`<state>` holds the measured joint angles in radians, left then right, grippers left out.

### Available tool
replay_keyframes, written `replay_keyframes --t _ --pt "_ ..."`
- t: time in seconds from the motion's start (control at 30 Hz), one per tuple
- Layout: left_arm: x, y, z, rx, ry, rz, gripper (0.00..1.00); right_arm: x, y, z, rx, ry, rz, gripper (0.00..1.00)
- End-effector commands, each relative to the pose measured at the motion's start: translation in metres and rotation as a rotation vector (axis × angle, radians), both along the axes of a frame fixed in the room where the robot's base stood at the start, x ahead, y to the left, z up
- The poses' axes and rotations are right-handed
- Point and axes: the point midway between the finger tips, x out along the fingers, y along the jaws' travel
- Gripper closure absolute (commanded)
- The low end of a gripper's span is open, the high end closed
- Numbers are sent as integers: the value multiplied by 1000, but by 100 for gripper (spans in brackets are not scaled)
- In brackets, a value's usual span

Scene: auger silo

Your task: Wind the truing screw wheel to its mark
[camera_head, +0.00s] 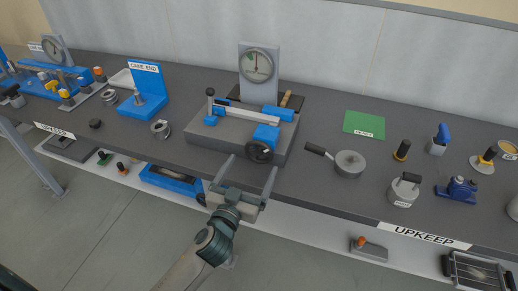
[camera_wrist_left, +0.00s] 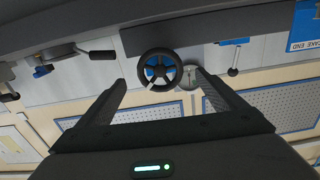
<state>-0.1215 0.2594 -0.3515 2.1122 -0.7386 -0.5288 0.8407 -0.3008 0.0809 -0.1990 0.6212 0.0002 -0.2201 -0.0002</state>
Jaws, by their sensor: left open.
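The truing screw wheel, a small black handwheel (camera_head: 260,151), sits on the front of a grey and blue fixture (camera_head: 212,134) on the bench. In the left wrist view the wheel (camera_wrist_left: 145,82) has dark spokes, one light spoke and blue behind it. My left gripper (camera_head: 253,163) is open and empty, just in front of the wheel. In the left wrist view the wheel shows between and beyond the fingertips of my left gripper (camera_wrist_left: 160,77), apparently untouched. A dial gauge (camera_head: 257,65) stands behind the fixture. I cannot make out the wheel's mark. My right gripper is not in view.
A pan with a dark handle (camera_head: 349,163) stands right of the fixture. A blue CAKE END stand (camera_head: 147,92) and a small metal ring part (camera_head: 160,129) are to the left. A green mat (camera_head: 364,123) lies behind the pan. The bench's front edge is close below the wheel.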

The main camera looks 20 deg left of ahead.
Motion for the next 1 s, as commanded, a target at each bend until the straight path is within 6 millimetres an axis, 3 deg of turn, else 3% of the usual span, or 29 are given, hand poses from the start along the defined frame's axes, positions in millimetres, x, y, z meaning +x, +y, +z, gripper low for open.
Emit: replay_keyframes --t 0.2,0.4,0.87,1.0 --pt "39 -1 3 2 -1 0 10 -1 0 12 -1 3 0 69" --pt "63 -2 1 2 0 0 10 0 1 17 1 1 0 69" --pt "73 -3 0 0 0 0 10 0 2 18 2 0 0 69" --pt "73 -3 0 0 0 0 39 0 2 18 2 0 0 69"
